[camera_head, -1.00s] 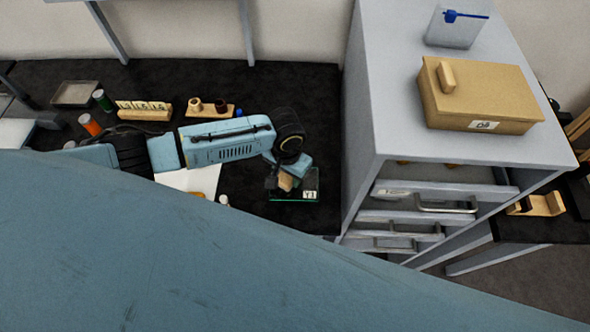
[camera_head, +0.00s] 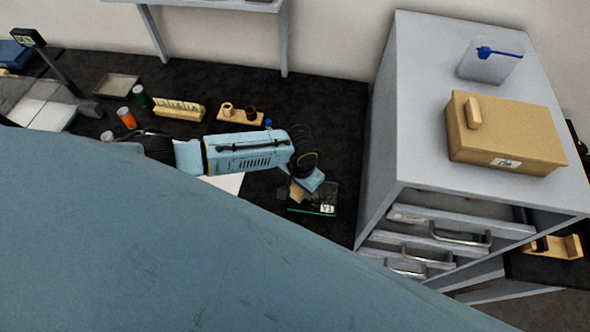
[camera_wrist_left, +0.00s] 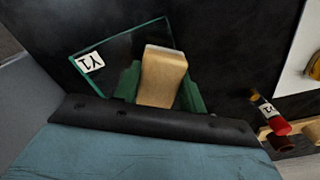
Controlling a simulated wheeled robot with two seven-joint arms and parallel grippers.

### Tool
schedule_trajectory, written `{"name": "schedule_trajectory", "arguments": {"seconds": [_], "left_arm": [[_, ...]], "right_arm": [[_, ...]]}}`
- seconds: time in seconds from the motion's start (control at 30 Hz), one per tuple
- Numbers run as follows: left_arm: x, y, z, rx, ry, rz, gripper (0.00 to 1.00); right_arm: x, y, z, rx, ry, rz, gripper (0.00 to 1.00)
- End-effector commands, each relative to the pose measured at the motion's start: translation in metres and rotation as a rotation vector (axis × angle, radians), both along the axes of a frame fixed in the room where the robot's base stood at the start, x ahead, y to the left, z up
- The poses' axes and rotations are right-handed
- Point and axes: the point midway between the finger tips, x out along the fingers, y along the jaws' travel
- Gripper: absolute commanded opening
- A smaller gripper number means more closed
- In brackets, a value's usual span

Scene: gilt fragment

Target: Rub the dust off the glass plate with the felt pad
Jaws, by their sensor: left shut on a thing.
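The glass plate (camera_head: 312,211) is a clear sheet with green edges and a white label, lying on the dark bench beside the grey cabinet. In the left wrist view the plate (camera_wrist_left: 120,45) reaches out from behind the fingers. My left gripper (camera_head: 301,188) is over the plate, shut on the tan felt pad (camera_head: 296,194). In the left wrist view the pad (camera_wrist_left: 163,78) is a tan block between the green fingers of the gripper (camera_wrist_left: 160,88). I cannot tell whether the pad touches the glass. Dust is not discernible. My right gripper is not in view.
The grey cabinet (camera_head: 420,110) stands close right of the plate, with drawers partly out and a tan box (camera_head: 506,133) on top. Behind my left arm are a wooden rack (camera_head: 178,109), a wooden holder (camera_head: 240,117), an orange-topped vial (camera_head: 127,118) and a shallow tray (camera_head: 115,87).

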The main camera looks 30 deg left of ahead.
Motion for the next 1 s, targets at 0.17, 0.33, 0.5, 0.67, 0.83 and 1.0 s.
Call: {"name": "schedule_trajectory", "arguments": {"seconds": [0.17,0.33,0.5,0.67,0.83,1.0], "left_arm": [[0.002,-0.016,-0.002,-0.003,0.004,-0.002,0.22],[0.004,-0.021,-0.002,-0.002,0.005,-0.002,0.22],[0.007,-0.032,-0.001,-0.005,0.005,-0.002,0.22],[0.012,-0.045,0.0,-0.002,0.005,-0.002,0.22],[0.016,-0.054,0.001,-0.001,0.003,-0.001,0.22],[0.017,-0.056,0.002,-0.001,0.002,-0.001,0.22]], "right_arm": [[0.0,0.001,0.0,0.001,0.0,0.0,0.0],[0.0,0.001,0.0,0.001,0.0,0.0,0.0],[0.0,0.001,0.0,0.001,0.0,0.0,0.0],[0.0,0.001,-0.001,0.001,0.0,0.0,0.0],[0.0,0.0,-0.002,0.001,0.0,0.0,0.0],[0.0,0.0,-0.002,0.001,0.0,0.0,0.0]]}}
